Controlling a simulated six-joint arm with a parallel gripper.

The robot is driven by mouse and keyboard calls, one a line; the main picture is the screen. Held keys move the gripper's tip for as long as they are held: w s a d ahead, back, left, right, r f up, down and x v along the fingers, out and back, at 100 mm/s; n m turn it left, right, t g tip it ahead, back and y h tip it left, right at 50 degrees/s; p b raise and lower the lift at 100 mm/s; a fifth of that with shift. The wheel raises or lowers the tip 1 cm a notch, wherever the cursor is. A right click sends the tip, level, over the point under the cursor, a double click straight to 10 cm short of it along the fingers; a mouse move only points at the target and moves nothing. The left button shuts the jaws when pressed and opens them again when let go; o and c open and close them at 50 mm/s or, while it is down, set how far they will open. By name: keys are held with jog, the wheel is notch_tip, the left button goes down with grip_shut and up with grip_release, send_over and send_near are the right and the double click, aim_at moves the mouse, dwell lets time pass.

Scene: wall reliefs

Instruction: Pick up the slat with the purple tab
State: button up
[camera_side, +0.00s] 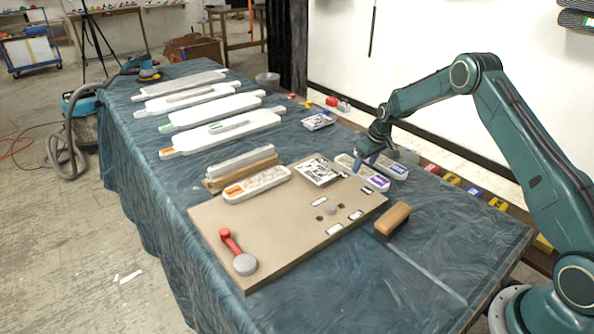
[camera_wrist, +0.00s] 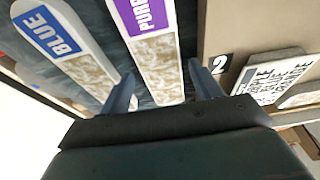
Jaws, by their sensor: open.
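The slat with the purple tab (camera_wrist: 155,60) lies in the middle of the wrist view, white with a marbled inlay and a tab reading "PURP", the rest cut off. In the side view the purple-tabbed slat (camera_side: 377,181) lies on the table past the board's far right corner, partly under my gripper. My gripper (camera_wrist: 161,70) is open and empty, with one finger on each side of this slat in the wrist view. In the side view my gripper (camera_side: 366,157) is just over the slat; I cannot tell its exact height or whether it touches.
A blue-tabbed slat (camera_wrist: 65,45) lies close to the left in the wrist view. The tan board (camera_side: 270,240), bearing a printed card (camera_side: 318,172) and red-handled tool (camera_side: 231,240), is on the other side. An orange-tabbed slat (camera_side: 257,185) and brown-handled brush (camera_side: 393,217) are nearby.

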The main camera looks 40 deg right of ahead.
aim_at(361, 172)
jog(key=shift+x, duration=1.4)
jog(key=shift+c, duration=0.2)
jog(key=c, duration=0.8)
